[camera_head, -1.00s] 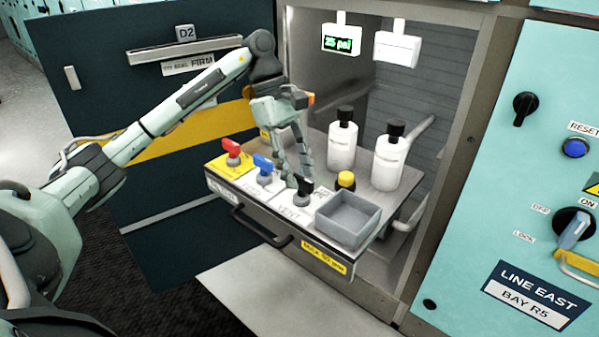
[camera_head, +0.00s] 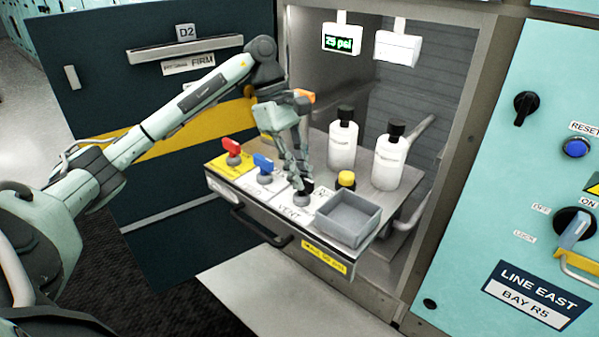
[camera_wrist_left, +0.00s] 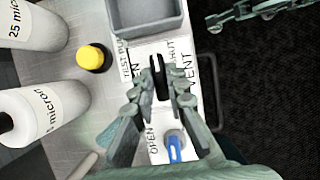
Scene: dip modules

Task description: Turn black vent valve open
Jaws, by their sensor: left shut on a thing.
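The black vent valve (camera_head: 305,193) stands at the front of the pulled-out shelf, behind the VENT label. In the left wrist view its handle (camera_wrist_left: 160,77) is black with a pale stripe and points nearly up and down in the picture. My left gripper (camera_head: 302,181) comes down on it from above. In the left wrist view its fingers (camera_wrist_left: 161,92) are on both sides of the handle, shut on it. The fingers partly hide the valve in the head view. In the left wrist view, part of what looks like my right gripper (camera_wrist_left: 245,14) shows at the top right, away from the valve.
A blue valve (camera_head: 263,163) and a red valve (camera_head: 232,148) stand to the left. A yellow knob (camera_head: 346,180) and a grey bin (camera_head: 348,217) are close on the right. Two white bottles (camera_head: 342,146) stand behind.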

